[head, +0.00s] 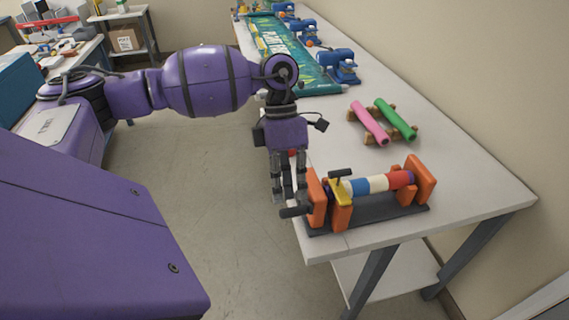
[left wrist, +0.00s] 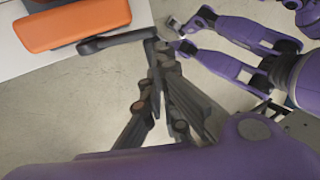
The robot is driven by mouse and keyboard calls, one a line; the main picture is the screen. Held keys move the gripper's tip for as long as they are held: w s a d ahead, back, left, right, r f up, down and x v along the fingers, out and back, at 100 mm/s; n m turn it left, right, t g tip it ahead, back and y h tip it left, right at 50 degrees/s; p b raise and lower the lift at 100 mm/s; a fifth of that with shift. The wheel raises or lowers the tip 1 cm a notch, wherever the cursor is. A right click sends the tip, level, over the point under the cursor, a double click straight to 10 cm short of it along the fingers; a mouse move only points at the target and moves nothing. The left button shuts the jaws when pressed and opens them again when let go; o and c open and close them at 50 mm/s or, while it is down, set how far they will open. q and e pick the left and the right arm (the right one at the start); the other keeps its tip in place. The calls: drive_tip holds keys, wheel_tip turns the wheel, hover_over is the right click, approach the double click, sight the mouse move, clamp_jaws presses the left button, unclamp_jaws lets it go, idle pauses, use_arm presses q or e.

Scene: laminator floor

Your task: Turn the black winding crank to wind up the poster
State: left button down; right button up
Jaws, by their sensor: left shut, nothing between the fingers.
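An orange winder (head: 425,180) stands on a dark base at the near end of the table. It carries a roll striped in blue, white and red (head: 370,185). A black crank (head: 294,212) sticks out of its left end past the table edge; it also shows in the left wrist view (left wrist: 118,40) beside the orange upright (left wrist: 75,25). My left gripper (head: 283,196) points down just above the crank. It is shut and empty, its tips close to the crank's outer end in the left wrist view (left wrist: 158,48); contact is unclear. My right gripper is not seen.
A black handle (head: 340,173) stands on the winder's yellow part (head: 341,191). Pink (head: 368,122) and green (head: 396,119) rolls lie on a wooden stand behind. A teal poster (head: 285,55) and blue devices (head: 340,66) lie farther back. The floor left of the table is clear.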

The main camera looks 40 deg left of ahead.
use_arm(q)
drive_tip(key=shift+x, duration=0.75)
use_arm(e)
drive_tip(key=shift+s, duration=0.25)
use_arm(q)
drive_tip(key=shift+f, duration=0.15)
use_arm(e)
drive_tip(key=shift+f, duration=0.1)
